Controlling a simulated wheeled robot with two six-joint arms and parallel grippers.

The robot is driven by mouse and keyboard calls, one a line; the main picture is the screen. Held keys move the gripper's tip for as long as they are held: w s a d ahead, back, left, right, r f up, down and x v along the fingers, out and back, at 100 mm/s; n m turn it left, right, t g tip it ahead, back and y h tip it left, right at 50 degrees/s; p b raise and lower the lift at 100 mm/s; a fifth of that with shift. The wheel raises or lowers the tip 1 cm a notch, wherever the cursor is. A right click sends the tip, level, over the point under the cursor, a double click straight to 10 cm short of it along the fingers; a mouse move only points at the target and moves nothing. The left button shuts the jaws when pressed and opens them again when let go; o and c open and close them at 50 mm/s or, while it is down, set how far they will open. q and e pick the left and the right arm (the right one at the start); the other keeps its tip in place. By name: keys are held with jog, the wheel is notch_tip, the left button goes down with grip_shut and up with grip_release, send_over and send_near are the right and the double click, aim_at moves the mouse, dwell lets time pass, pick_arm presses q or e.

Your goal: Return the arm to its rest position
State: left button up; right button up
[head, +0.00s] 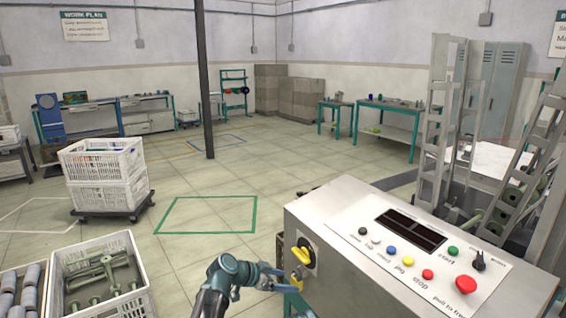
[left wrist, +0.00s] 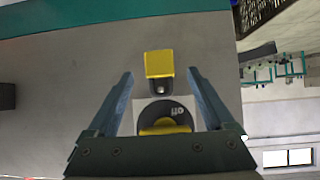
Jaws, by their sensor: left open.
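My left gripper (head: 284,278) is in front of the left side face of the grey control console (head: 340,262). A yellow rotary handle (head: 302,256) on a dark disc sits on that face. The handle (left wrist: 165,126) also shows in the left wrist view, partly hidden by the gripper body, beside an upside-down "off" label. A yellow block (left wrist: 159,63) appears beyond the disc. Whether the fingers touch anything cannot be told. My right gripper is not in view.
The console top carries several coloured buttons, a dark display (head: 411,230) and a black selector knob (head: 479,261). A white crate (head: 140,248) with green bobbins stands at lower left. Stacked white crates (head: 143,184) sit on a dolly behind. Floor inside the green outline (head: 207,199) is clear.

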aim_at(294, 282)
pick_arm(q)
jog(key=shift+b+x, duration=0.6)
jog(key=shift+x, duration=1.05)
